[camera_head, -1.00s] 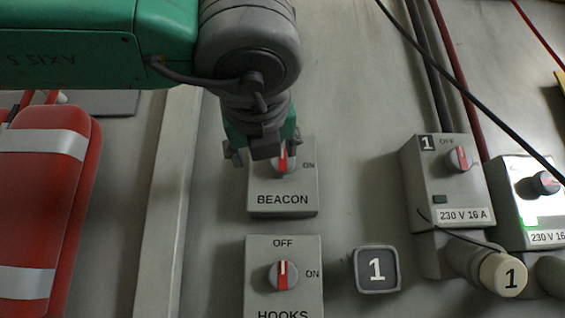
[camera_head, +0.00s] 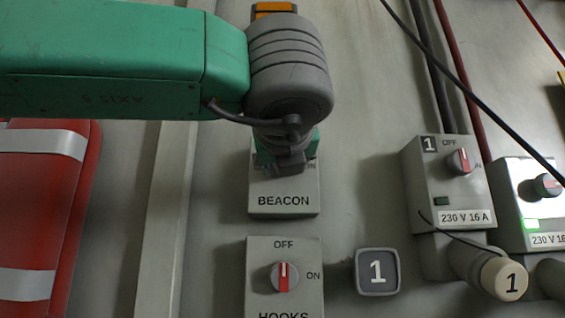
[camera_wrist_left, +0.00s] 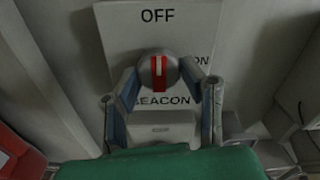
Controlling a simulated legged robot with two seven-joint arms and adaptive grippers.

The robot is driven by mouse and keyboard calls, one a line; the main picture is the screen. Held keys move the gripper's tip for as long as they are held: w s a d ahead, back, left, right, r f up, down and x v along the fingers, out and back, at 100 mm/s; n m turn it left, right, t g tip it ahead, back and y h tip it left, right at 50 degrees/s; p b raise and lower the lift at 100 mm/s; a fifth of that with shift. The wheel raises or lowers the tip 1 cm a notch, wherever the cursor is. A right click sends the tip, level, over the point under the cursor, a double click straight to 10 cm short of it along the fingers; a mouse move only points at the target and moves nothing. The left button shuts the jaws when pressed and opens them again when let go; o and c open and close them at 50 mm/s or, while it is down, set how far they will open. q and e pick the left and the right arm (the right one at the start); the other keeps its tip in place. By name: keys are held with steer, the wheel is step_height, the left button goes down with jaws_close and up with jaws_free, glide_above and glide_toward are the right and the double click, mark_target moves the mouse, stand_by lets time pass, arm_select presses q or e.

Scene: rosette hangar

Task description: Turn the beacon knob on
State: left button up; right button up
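The grey BEACON box (camera_head: 284,203) is on the wall at the centre of the head view. My left gripper (camera_head: 287,160) is in front of its upper part and hides the knob there. In the left wrist view the round grey beacon knob (camera_wrist_left: 160,73) shows its red bar upright, in line with the word OFF; ON is partly hidden at the right. The two fingers of my left gripper (camera_wrist_left: 160,78) stand apart, one on each side of the knob. I cannot tell whether they touch it. My right gripper is not in view.
The HOOKS box (camera_head: 255,290) with a similar knob (camera_head: 284,277) is just below. A square plate marked 1 (camera_head: 377,271) is to its right. Socket boxes (camera_head: 420,180) and cables are at the right. A red padded object (camera_head: 35,210) is at the left.

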arm_select(q)
steer(key=shift+w+a+r, duration=0.1)
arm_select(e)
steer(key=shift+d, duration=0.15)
